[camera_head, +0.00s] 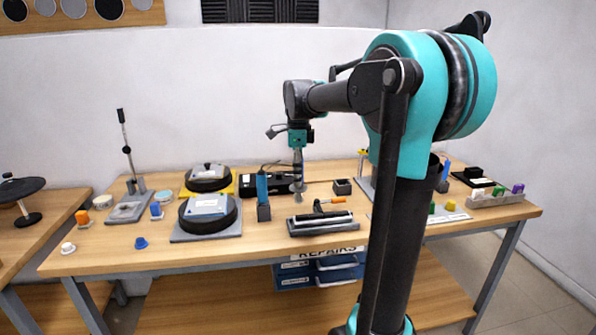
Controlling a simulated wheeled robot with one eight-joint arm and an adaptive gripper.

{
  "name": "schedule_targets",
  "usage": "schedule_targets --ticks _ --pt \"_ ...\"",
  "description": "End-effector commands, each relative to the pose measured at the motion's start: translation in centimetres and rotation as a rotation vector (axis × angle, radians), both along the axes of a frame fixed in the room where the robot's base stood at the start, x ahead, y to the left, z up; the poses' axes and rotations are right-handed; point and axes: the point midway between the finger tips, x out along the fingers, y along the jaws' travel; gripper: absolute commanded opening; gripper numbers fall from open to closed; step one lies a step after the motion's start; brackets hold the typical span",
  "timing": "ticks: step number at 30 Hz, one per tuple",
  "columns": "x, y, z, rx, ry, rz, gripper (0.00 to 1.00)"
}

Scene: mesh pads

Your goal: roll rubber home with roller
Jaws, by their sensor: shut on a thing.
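My gripper (298,140) hangs point down over the middle of the bench. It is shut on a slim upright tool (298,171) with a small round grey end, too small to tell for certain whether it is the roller. Two round black-rimmed pads, one in front (233,217) and one behind (229,181), sit on flat bases at the left.
A grey holder with a blue upright piece (263,211) stands close left of the tray. A lever press (127,150) stands at the left of the bench (160,250). Small coloured blocks in a rack (497,200) are at the right. My column hides part of the bench.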

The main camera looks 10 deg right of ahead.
Motion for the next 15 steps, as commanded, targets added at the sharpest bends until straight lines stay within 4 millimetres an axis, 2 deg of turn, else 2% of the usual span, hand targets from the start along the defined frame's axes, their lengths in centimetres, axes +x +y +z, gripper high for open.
schedule_targets --ticks 15 --pt "0.0 0.0 -3.7 0.0 0.0 0.0 0.0"
